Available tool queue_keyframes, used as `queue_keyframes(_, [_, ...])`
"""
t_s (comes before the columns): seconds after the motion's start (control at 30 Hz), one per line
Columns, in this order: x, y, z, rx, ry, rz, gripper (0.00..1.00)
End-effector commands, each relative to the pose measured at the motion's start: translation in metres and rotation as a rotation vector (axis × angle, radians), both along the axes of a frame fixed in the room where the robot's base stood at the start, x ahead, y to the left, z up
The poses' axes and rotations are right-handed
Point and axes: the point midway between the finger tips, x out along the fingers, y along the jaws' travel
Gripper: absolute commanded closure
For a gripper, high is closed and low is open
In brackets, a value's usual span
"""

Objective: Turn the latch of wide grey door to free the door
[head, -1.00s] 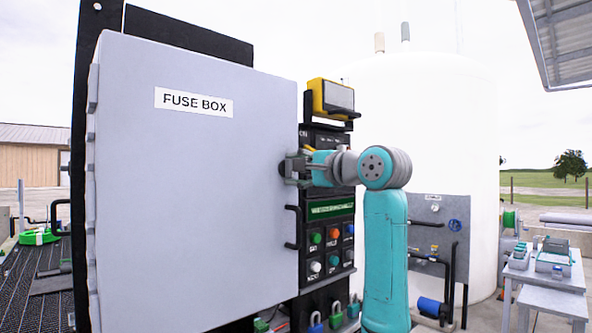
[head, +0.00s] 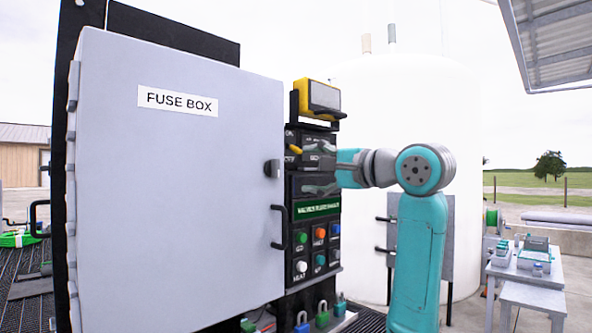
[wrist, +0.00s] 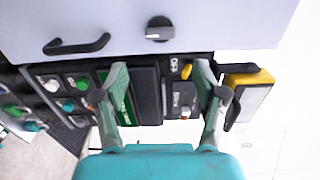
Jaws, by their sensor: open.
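The wide grey door (head: 180,200), labelled FUSE BOX, fills the left half of the head view and looks closed. Its latch (head: 272,168) is a small dark knob near the right edge; in the wrist view the latch (wrist: 159,28) shows a round dark base with a light grey bar lying sideways. A black pull handle (head: 278,227) sits below it. My gripper (wrist: 160,72) is open and empty, apart from the latch, to the right of the door edge in the head view. Its fingers are hard to make out in the head view.
A control panel with several coloured buttons (head: 319,232) stands right beside the door, with a yellow lamp (head: 317,95) above it. Padlocks (head: 322,315) hang below. A white tank (head: 400,110) stands behind my arm.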

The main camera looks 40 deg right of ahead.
Motion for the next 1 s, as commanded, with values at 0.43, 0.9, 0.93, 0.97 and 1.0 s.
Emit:
queue_keyframes(0.43, [-0.025,-0.001,0.0,-0.001,0.0,0.0,0.29])
queue_keyframes(0.9, [-0.025,-0.001,0.0,0.0,0.0,0.0,0.29])
queue_keyframes(0.93, [-0.025,-0.001,0.0,0.0,0.0,0.0,0.29])
queue_keyframes(0.97, [-0.025,-0.001,0.0,0.0,0.0,0.0,0.29])
queue_keyframes(1.0, [-0.025,-0.001,0.0,0.0,0.0,0.0,0.29])
